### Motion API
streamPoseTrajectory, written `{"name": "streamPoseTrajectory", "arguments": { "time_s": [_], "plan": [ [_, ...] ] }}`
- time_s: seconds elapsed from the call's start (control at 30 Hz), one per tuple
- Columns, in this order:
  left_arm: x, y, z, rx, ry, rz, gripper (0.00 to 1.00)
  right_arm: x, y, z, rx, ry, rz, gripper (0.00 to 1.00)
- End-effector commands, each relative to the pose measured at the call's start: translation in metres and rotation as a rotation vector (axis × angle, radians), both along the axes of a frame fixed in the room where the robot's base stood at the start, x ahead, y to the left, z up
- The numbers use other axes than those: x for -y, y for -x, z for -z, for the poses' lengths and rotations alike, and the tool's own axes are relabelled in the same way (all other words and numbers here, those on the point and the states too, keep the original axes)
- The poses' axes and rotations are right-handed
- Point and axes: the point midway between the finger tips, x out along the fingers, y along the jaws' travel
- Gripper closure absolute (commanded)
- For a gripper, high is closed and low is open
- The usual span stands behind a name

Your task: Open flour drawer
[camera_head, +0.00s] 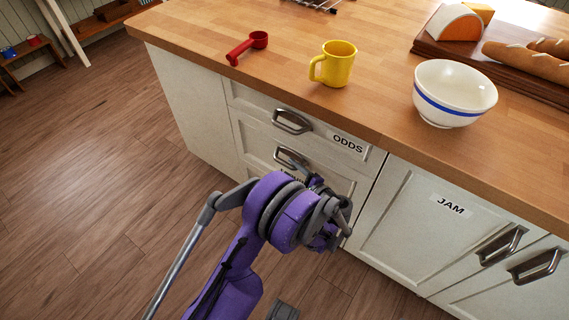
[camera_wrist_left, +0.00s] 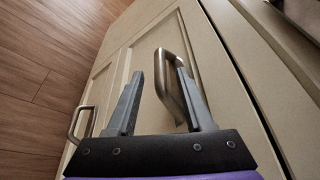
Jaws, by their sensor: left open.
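No label reading flour is legible. The second drawer (camera_head: 262,150), under the one marked ODDS, has a metal handle (camera_head: 290,157) and a label mostly hidden behind my arm. My left gripper (camera_head: 312,173) is at this drawer front, partly hidden by its own wrist. In the left wrist view the gripper (camera_wrist_left: 158,72) is open. A metal handle (camera_wrist_left: 170,85) shows between its fingers, closer to the right finger. I cannot tell whether they touch. The drawers look shut. My right gripper is not in view.
The top drawer handle (camera_head: 292,121) is just above. A lower handle (camera_wrist_left: 80,122) shows in the left wrist view. On the counter (camera_head: 210,30) are a red scoop (camera_head: 248,47), a yellow mug (camera_head: 335,65) and a bowl (camera_head: 455,92). JAM cupboard (camera_head: 430,225) stands right. Floor at left is clear.

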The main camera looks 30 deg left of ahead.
Motion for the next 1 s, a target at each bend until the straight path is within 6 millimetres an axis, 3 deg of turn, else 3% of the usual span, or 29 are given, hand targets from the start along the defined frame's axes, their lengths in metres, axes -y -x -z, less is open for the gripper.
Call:
{"name": "streamPoseTrajectory", "arguments": {
  "time_s": [0.1, 0.3, 0.67, 0.93, 1.0],
  "plan": [
    [-0.020, -0.008, 0.005, -0.001, 0.000, -0.004, 0.48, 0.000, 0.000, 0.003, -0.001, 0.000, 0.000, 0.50],
    [-0.039, -0.017, 0.010, 0.000, 0.001, -0.001, 0.48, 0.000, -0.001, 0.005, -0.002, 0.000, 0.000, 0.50],
    [-0.043, -0.019, 0.010, 0.000, 0.002, 0.000, 0.48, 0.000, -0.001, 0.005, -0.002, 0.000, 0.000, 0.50],
    [-0.043, -0.019, 0.010, 0.000, 0.002, 0.000, 0.97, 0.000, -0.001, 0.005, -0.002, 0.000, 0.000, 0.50],
    [-0.043, -0.019, 0.010, 0.000, 0.002, 0.000, 1.00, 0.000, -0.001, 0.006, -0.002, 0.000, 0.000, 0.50]
  ]
}}
